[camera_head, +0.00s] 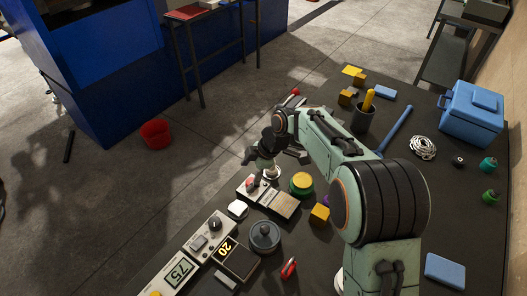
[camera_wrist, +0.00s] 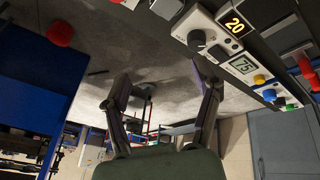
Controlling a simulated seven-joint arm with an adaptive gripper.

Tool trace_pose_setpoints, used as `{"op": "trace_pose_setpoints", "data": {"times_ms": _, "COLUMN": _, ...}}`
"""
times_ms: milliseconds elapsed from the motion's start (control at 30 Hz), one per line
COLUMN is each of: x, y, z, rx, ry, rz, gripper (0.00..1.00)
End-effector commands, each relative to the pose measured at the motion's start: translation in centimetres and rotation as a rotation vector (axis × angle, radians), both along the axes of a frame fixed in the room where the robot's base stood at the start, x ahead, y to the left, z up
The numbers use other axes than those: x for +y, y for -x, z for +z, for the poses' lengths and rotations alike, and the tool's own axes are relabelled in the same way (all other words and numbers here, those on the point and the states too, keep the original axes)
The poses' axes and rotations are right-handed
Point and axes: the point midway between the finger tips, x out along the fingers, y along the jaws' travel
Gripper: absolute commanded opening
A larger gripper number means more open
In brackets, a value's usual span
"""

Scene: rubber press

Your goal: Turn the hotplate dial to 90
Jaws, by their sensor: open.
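The hotplate dial is a dark round knob (camera_head: 213,224) on a light grey panel at the lower left of the bench in the head view. It also shows in the wrist view as a black knob (camera_wrist: 197,41) at the upper right. Beside it is a dark display (camera_head: 226,248) reading 20, seen in the wrist view too (camera_wrist: 236,24). My gripper (camera_head: 252,158) is above the bench's left edge, beyond the dial and apart from it. In the wrist view its two fingers (camera_wrist: 168,84) are spread with nothing between them. I cannot read the dial's pointer.
A unit with a green display (camera_head: 179,270) reading 75 adjoins the dial panel. A grey round lidded object (camera_head: 264,236), red-handled pliers (camera_head: 288,268) and a yellow-topped green button (camera_head: 301,184) stand nearby. A red bucket (camera_head: 156,134) is on the floor. Open floor lies left of the bench.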

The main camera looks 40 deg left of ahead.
Motion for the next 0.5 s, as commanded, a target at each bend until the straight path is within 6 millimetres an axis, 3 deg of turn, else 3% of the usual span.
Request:
{"op": "trace_pose_setpoints", "data": {"times_ms": 33, "x": 1.3, "y": 2.1, "z": -2.7, "rx": 0.04, "ry": 0.032, "rz": 0.048, "gripper": 0.64}}
{"op": "trace_pose_setpoints", "data": {"times_ms": 100, "x": 2.0, "y": 4.7, "z": -5.5, "rx": 0.084, "ry": 0.072, "rz": 0.096, "gripper": 0.64}}
{"op": "trace_pose_setpoints", "data": {"times_ms": 200, "x": 2.6, "y": 7.0, "z": -7.5, "rx": 0.113, "ry": 0.103, "rz": 0.14, "gripper": 0.64}}
{"op": "trace_pose_setpoints", "data": {"times_ms": 500, "x": 3.9, "y": 8.8, "z": -11.1, "rx": 0.113, "ry": 0.104, "rz": 0.154, "gripper": 0.64}}
